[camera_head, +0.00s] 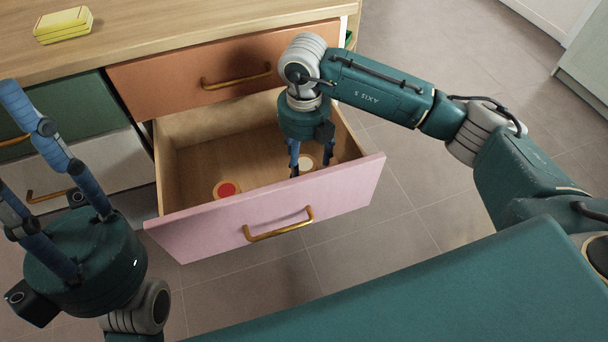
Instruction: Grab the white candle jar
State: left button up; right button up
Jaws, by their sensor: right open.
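The white candle jar (305,162) is a small round jar with a pale top, inside the open pink-fronted drawer, near its right side. My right gripper (311,163) points down into the drawer over this jar, with its fingers spread apart. The fingers and drawer front hide part of the jar, and I cannot tell whether they touch it. My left gripper (8,138) is at the left edge, outside the drawer, with its fingers pointing up, spread and empty. One of its fingertips is cut off by the picture edge.
A round jar with a red top (228,189) sits in the drawer, left of the white one. The pink drawer front (265,215) has a brass handle. A shut orange drawer (180,83) is above.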

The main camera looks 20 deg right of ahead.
aim_at(304, 164)
notch_tip(304, 164, down, 4)
jog(key=shift+w+r+b, duration=0.1)
jog(key=shift+w+b, duration=0.05)
jog(key=shift+b, duration=0.5)
jog(key=c, duration=1.6)
jog(key=shift+o, duration=0.2)
jog(key=shift+r, duration=0.1)
